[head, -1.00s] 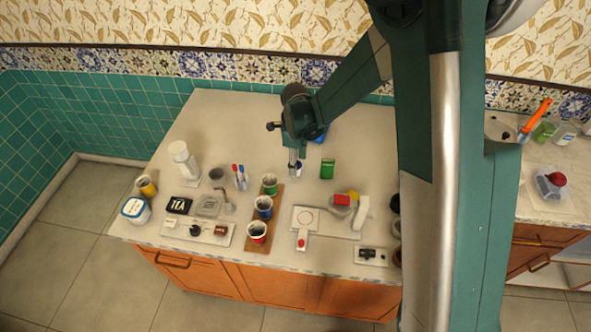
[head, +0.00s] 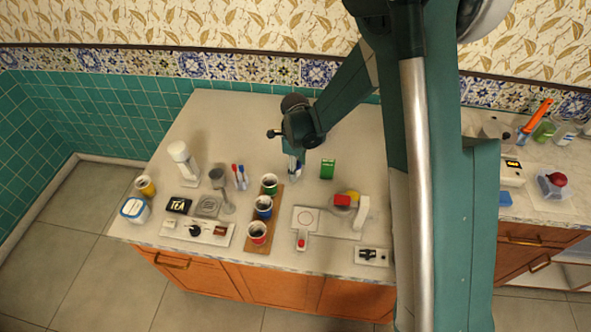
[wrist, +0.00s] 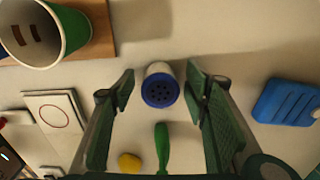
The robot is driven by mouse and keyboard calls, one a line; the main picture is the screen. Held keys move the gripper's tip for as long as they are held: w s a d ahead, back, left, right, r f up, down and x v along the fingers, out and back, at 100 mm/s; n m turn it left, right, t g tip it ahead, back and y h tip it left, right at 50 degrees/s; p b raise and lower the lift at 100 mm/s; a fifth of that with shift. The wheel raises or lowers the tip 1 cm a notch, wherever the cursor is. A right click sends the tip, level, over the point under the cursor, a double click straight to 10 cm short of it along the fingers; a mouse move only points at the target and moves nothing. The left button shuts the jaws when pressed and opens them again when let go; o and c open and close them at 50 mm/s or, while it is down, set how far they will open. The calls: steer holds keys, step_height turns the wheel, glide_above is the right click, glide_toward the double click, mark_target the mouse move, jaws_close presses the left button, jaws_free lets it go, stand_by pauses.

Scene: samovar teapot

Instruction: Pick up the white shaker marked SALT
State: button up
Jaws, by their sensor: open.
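A small shaker with a white body and a dark blue, holed cap (wrist: 159,90) shows upright in the wrist view; I cannot read any marking on it. My gripper (wrist: 161,80) is open, with one finger on each side of the shaker and a visible gap on both sides. I cannot tell how far the fingertips are above the counter. In the head view my gripper (head: 293,168) is low over the middle of the counter, and the shaker is mostly hidden by it.
A green cup (head: 269,185) stands on a wooden board (head: 258,243).

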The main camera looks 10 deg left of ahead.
steer(key=c, duration=1)
steer(key=shift+r, duration=0.15)
steer(key=shift+r+p, duration=0.45)
steer(key=shift+r, duration=4.4)
